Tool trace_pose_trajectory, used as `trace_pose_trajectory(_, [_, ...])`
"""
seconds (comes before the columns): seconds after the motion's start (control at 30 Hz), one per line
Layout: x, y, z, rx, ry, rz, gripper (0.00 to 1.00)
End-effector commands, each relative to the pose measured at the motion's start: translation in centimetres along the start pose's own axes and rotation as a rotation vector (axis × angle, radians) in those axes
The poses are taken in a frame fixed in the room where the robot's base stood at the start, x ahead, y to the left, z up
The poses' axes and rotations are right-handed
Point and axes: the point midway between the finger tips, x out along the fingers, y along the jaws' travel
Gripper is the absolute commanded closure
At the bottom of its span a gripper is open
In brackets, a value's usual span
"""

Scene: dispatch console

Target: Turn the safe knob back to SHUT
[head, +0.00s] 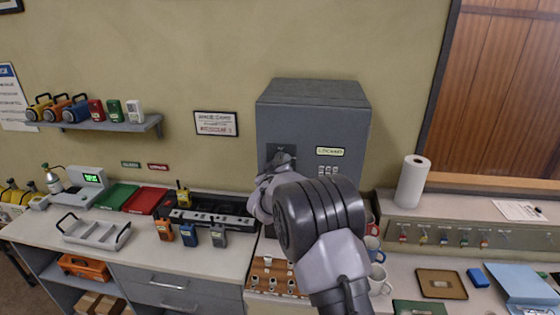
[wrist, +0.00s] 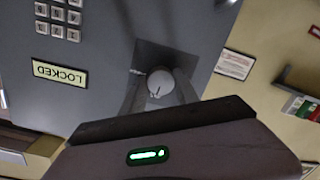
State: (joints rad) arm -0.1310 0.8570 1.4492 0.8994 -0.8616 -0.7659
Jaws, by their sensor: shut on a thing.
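The grey safe (head: 313,105) stands against the back wall, with a keypad (head: 329,170) and a "LOCKED" label (head: 330,151) on its front. In the wrist view the label (wrist: 60,73) and keypad (wrist: 62,18) appear turned over at the upper left. The round grey safe knob (wrist: 160,82) sits on a dark plate (wrist: 172,57) and has a dark pointer mark. My gripper (wrist: 160,92) is shut on the knob, one finger on each side. In the head view my arm hides the knob and most of my gripper (head: 277,166). The plate's lettering is too small to read.
A dark charger rack (head: 205,217) and several radios stand left of the safe. Mugs (head: 375,250) stand close to my arm on the right, with a paper roll (head: 412,182) beyond.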

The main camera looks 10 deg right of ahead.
Motion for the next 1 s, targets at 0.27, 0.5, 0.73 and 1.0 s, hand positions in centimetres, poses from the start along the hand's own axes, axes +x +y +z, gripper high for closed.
trace_pose_trajectory(0.27, [-0.01,0.0,-0.07,-0.08,-0.004,0.006,1.0])
trace_pose_trajectory(0.5, [0.0,-0.02,-0.02,-0.099,-0.005,0.008,1.0])
trace_pose_trajectory(0.73, [0.0,-0.01,-0.01,-0.099,-0.005,0.008,1.0])
trace_pose_trajectory(1.0, [0.0,0.0,-0.01,-0.098,-0.005,0.008,0.42])
